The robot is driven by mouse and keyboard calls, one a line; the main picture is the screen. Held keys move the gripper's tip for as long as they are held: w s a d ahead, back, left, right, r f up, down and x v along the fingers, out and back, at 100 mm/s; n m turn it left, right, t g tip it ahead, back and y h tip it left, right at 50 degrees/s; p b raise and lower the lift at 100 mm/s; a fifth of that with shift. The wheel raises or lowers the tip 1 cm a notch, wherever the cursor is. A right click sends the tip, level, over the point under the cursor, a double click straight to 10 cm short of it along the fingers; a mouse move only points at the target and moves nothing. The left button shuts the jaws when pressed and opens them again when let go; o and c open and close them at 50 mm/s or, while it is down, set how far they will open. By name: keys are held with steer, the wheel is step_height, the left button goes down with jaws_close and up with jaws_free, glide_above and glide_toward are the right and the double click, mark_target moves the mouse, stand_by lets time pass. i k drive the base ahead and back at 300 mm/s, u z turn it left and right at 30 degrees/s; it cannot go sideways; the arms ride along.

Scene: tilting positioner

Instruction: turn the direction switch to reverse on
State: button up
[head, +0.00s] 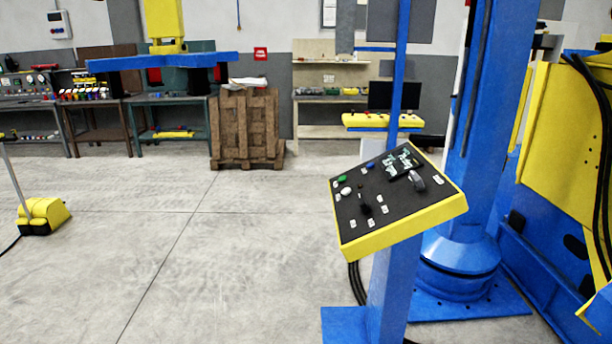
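A control panel (351,248) with a yellow rim and black sloping face stands on a blue post, right of the middle in the head view. On its face are a green button (342,178), a white button (346,191), a blue button (370,165), a grey knob (417,181) and a small black switch (366,209). Small white labels sit beside the controls, too small to read. I cannot tell which control is the direction switch or how it is set. My gripper is not in view.
A blue column (488,130) and large yellow machine (570,140) stand close to the panel's right. A wooden pallet stack (246,130) and workbenches line the back wall. A yellow foot-like unit (44,215) stands at the left. The floor left of the panel is clear.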

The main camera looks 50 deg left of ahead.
mark_target(418, 185)
steer(key=u, duration=2)
steer(key=i, duration=1.55)
steer(key=z, duration=0.4)
